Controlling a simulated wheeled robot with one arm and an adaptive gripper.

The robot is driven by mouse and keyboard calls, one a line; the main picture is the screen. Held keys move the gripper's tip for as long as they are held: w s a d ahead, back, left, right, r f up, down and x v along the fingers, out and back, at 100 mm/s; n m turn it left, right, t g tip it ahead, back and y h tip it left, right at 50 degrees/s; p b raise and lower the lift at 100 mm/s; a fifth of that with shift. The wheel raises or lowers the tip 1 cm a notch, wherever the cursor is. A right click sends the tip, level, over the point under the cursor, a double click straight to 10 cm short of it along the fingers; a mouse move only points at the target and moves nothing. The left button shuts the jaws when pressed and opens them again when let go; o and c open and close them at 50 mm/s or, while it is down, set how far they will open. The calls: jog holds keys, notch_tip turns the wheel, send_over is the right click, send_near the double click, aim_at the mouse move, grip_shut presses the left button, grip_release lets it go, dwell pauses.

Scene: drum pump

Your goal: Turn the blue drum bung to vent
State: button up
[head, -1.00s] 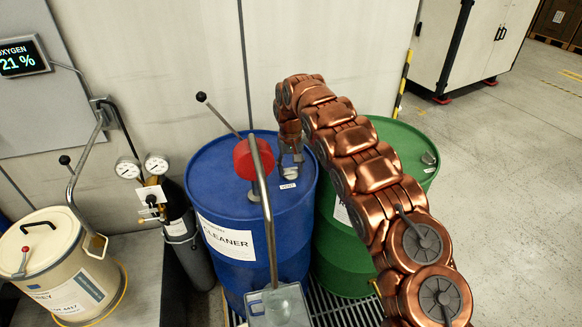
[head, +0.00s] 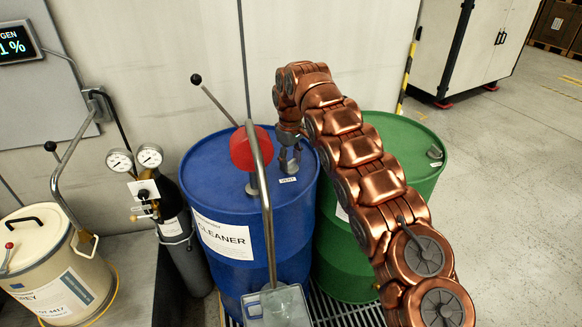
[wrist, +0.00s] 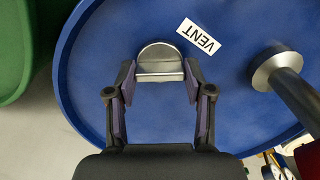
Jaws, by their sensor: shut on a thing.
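The blue drum (head: 222,262) stands in the middle of the head view with a CLEANER label on its side. Its silver bung (wrist: 160,62) shows in the wrist view, next to a white VENT label (wrist: 198,36). My gripper (wrist: 160,78) is over the drum top, its two purple-padded fingers shut on the bung's raised bar from both sides. In the head view my gripper (head: 289,160) reaches down to the drum top just above the VENT label. The bung itself is mostly hidden there by the fingers.
A red pump (head: 250,148) with a lever and curved metal spout rises from the blue drum, left of my gripper. A green drum (head: 400,165) stands close on the right. A black gas cylinder (head: 172,215) with gauges and a cream container (head: 50,265) stand left.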

jog(key=n+b, duration=0.1)
jog(key=n, duration=0.4)
jog(key=shift+n+b, duration=0.3)
jog(key=shift+b, duration=0.1)
jog(key=n, duration=0.5)
dwell(0.4)
jog(key=o, duration=1.2)
jog(key=shift+c, duration=0.2)
